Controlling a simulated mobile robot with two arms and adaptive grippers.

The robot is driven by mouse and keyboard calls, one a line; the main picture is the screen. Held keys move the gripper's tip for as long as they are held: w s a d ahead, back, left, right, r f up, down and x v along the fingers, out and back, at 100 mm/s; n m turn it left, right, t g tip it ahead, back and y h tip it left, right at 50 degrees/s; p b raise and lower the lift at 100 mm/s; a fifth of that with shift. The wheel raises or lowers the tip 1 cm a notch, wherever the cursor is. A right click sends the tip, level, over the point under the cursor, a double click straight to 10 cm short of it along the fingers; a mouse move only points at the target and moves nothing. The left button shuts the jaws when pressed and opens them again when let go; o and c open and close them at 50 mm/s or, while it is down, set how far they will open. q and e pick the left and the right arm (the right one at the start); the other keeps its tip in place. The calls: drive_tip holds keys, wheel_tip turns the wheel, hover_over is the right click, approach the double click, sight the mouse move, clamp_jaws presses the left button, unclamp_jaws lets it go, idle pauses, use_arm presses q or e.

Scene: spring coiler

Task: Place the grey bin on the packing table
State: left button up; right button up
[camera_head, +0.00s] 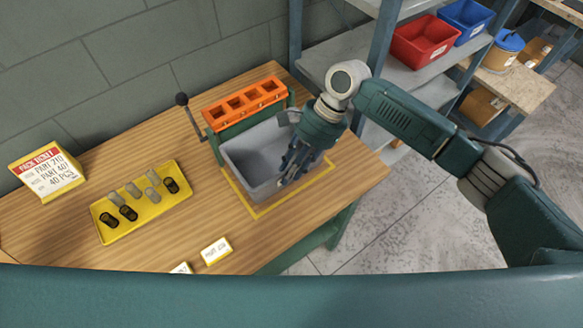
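The grey bin (250,158) is an open, empty-looking box on the wooden table (200,235). It stands in front of and below an orange block with several square openings (245,103), over a yellow outline marked on the tabletop. My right gripper (289,172) points down at the bin's right side, its dark fingers at the right wall and hiding part of it. Whether the fingers are closed on the wall cannot be made out. My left gripper is not in view. Which table is the packing table is not labelled.
A yellow tray (145,212) with several black and grey cylinders lies left of the bin. A pack ticket sign (47,174) stands at far left. A lever (187,108) rises beside the orange block. Shelves at right hold a red bin (424,42) and a blue bin (467,17).

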drive_tip(key=b+v, duration=0.3)
drive_tip(key=v, duration=0.9)
drive_tip(key=shift+r, duration=0.2)
